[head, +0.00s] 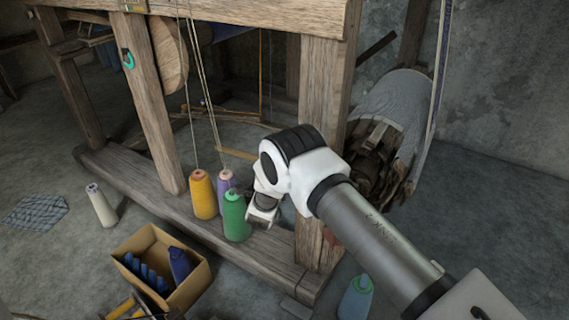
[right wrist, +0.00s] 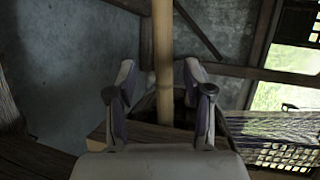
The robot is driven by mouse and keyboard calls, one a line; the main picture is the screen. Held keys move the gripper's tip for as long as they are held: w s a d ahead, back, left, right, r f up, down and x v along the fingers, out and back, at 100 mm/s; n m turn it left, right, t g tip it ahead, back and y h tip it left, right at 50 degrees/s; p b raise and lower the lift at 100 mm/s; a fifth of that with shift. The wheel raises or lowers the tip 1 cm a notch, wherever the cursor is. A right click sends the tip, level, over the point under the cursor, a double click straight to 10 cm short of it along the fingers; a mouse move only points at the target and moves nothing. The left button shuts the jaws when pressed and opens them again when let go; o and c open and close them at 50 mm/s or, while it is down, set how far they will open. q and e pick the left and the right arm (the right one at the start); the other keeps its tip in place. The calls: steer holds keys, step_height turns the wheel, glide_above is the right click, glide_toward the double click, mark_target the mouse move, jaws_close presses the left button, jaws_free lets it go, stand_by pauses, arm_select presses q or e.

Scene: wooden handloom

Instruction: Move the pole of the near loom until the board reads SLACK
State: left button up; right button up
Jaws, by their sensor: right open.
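A light wooden pole (right wrist: 163,60) stands upright in the right wrist view, in the gap between the two fingers of my right gripper (right wrist: 158,82). The fingers are apart with space on both sides of the pole. I cannot tell if the pole is between the fingers or beyond them. In the head view my right gripper (head: 262,212) is low by the loom (head: 322,100), just right of a green yarn cone, partly hidden by its own wrist. I cannot pick out the pole in the head view. No board with a reading shows. My left gripper is not in view.
Green (head: 235,215), yellow (head: 203,194) and purple (head: 226,181) yarn cones stand on the loom's base beam. A white cone (head: 101,205) and a cardboard box (head: 190,288) are on the floor at left. A cloth roll (head: 400,100) is behind my right arm.

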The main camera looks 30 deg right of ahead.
steer(key=b+x, duration=0.4)
steer(key=x, duration=0.2)
steer(key=shift+d+f, duration=0.1)
steer(key=shift+f, duration=0.05)
steer(key=shift+w+d, duration=0.3)
steer(key=shift+w, duration=0.15)
steer(key=shift+r, duration=0.2)
steer(key=shift+c, duration=0.4)
jaws_close()
steer(key=shift+f, duration=0.1)
